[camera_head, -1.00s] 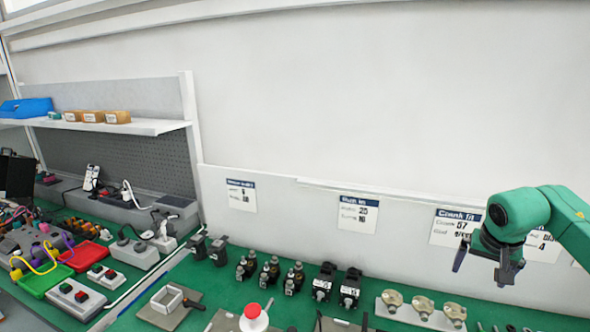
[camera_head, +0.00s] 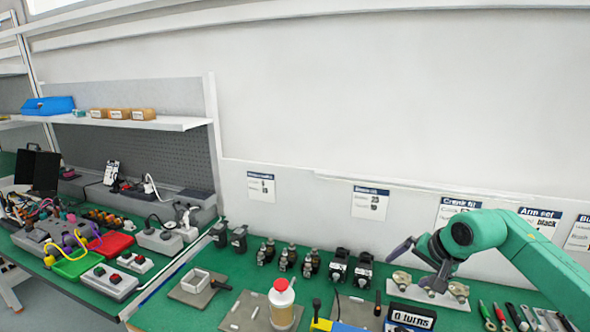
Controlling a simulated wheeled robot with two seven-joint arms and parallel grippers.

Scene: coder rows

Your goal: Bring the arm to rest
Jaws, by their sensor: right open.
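My right arm, green with dark joints, reaches in from the right edge. Its gripper (camera_head: 420,266) is open and empty, with dark fingers spread apart. It hangs in front of the wall's lower panel, near the row of metal fittings (camera_head: 402,280) on a light plate at the back of the green bench. Its fingers overlap that plate in the picture; I cannot tell how high above it they are. My left gripper is not in the head view.
Several black parts (camera_head: 338,266) stand along the bench's back. A bottle with a red cap (camera_head: 282,304), a display box (camera_head: 410,318) and hand tools (camera_head: 515,316) are in front. Red (camera_head: 110,243) and green (camera_head: 72,264) trays lie left.

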